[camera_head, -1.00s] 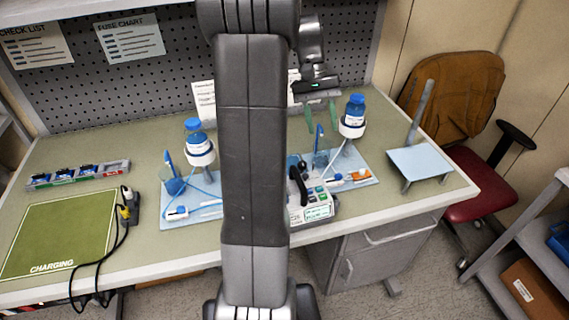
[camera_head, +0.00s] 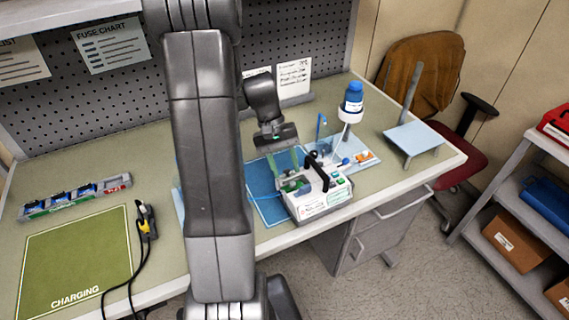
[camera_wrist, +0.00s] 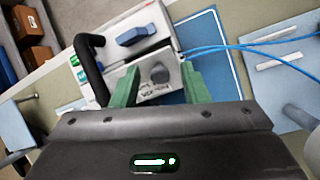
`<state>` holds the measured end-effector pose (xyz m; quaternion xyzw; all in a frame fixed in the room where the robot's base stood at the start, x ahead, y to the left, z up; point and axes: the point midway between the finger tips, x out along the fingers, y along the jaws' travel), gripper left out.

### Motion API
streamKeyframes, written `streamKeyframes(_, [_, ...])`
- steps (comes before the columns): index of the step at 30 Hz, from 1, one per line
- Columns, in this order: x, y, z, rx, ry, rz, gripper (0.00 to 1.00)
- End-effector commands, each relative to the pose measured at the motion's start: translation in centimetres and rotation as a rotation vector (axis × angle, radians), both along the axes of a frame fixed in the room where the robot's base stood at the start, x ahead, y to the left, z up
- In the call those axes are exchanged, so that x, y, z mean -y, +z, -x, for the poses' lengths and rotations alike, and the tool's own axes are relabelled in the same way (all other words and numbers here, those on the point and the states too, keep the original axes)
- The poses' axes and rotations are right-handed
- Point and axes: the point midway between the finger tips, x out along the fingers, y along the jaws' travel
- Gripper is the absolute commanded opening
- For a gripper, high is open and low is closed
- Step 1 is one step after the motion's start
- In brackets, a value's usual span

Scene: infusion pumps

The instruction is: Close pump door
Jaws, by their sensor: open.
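The infusion pump (camera_head: 322,203) is a white box with a black carry handle (camera_head: 318,174), standing near the front edge of the bench. My gripper (camera_head: 287,172) points down over the pump's left side. Its green fingers are apart, and the knob shows between them in the wrist view (camera_wrist: 160,69). Contact with the pump cannot be made out.
A blue mat (camera_head: 266,193) lies left of the pump. A blue-capped bottle on a stand (camera_head: 352,100) rises behind it on the right. A light-blue stand (camera_head: 413,139) is farther right. The charging mat (camera_head: 72,258) and cable (camera_head: 128,262) lie left.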

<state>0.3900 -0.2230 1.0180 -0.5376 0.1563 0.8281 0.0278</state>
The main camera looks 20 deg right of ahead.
Motion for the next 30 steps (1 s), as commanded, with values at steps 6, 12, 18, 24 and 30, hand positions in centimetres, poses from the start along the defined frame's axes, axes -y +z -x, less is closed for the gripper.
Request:
streamKeyframes(6, [0.0,-0.1,0.0,0.000,0.000,0.000,0.41])
streamKeyframes(12, [0.0,0.0,0.0,0.001,0.000,0.000,0.06])
streamKeyframes(18, [0.0,0.0,0.0,0.005,0.001,0.000,0.00])
streamKeyframes(24, [0.1,-0.3,0.3,0.057,0.000,-0.004,0.00])
streamKeyframes(30, [0.2,-0.9,1.1,0.178,-0.002,-0.015,0.00])
